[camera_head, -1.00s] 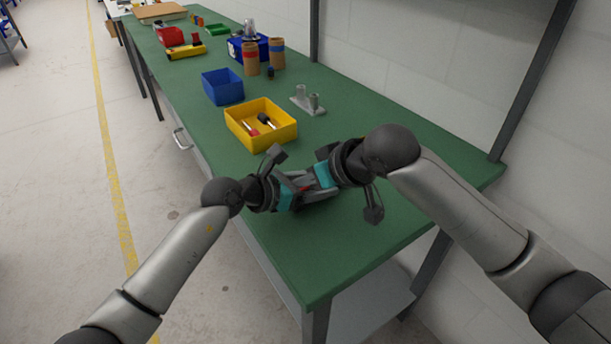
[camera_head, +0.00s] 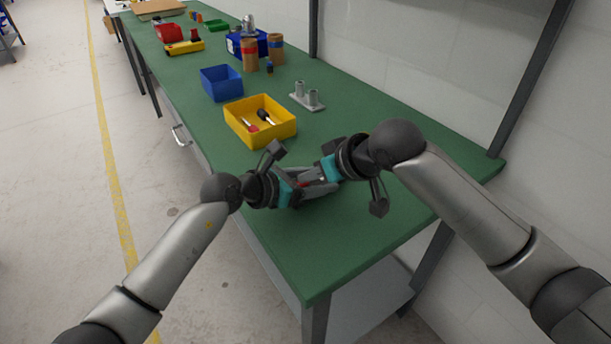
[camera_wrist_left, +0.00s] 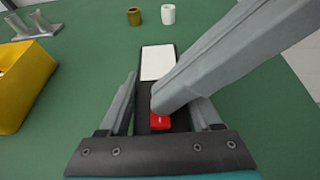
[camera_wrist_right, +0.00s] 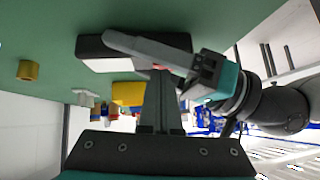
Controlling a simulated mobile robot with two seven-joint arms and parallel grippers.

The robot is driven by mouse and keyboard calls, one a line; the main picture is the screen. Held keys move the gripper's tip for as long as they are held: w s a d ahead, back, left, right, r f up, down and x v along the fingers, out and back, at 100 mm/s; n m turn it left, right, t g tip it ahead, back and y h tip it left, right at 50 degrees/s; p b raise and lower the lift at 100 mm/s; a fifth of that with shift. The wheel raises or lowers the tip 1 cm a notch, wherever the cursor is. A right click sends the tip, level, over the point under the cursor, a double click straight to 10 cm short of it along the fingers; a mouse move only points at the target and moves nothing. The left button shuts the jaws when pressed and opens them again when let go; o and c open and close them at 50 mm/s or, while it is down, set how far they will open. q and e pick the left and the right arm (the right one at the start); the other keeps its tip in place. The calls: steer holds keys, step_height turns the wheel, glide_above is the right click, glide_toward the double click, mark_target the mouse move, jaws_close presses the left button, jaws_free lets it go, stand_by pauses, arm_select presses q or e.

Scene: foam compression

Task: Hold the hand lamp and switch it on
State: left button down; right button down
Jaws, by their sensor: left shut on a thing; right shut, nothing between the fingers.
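The hand lamp is a slim black bar with a white panel and a red button; it shows in the left wrist view (camera_wrist_left: 157,62) and in the right wrist view (camera_wrist_right: 90,46). My left gripper (camera_head: 298,190) is shut on the lamp, one finger on each side, above the bench. My right gripper (camera_head: 318,178) is shut and empty. In the left wrist view its closed fingers (camera_wrist_left: 162,104) reach over the lamp, with the tips at the red button (camera_wrist_left: 160,121). They partly hide the button; contact is not clear. I cannot tell whether the panel is lit.
The green bench (camera_head: 370,220) is clear around the grippers. A yellow bin (camera_head: 280,133) with tools, a blue bin (camera_head: 221,83) and a grey two-post fitting (camera_head: 308,98) stand beyond. A brown ring (camera_wrist_left: 134,16) and a white ring (camera_wrist_left: 167,14) stand past the lamp.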

steer(key=r, duration=0.4)
steer(key=shift+w+d+r, duration=0.15)
steer(key=shift+w+d, duration=0.05)
steer(key=shift+d, duration=0.05)
steer(key=v, duration=0.9)
steer(key=shift+s+d+r, duration=0.2)
steer(key=shift+s+d, duration=0.05)
steer(key=shift+s, duration=0.05)
steer(key=shift+a, duration=0.1)
steer(key=shift+s+a+r, duration=0.25)
steer(key=shift+s+a, duration=0.15)
steer(key=shift+a, duration=0.1)
